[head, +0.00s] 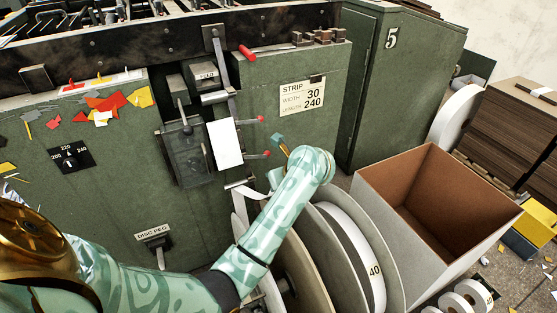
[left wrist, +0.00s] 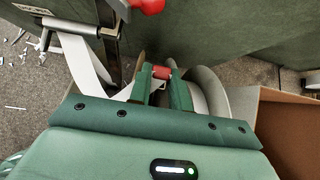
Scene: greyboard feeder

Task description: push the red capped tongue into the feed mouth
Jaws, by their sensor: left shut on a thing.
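The red capped tongue (left wrist: 161,72) shows as a small red piece between the fingertips of my left gripper (left wrist: 163,88) in the left wrist view. The gripper is shut on it. A white strip (left wrist: 88,68) comes off a metal roller at upper left and runs down beside the fingers. I cannot make out the feed mouth for certain; a dark block with a small label (head: 205,75) sits on the green machine above a white sheet (head: 225,143).
Red-tipped pegs (head: 265,154) stick out of the machine near my wrist; a red knob (left wrist: 148,5) is close in the left wrist view. Large reels (head: 350,232) stand beneath my forearm. An open cardboard box (head: 440,200) stands at right. A red lever (head: 247,52) is higher up.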

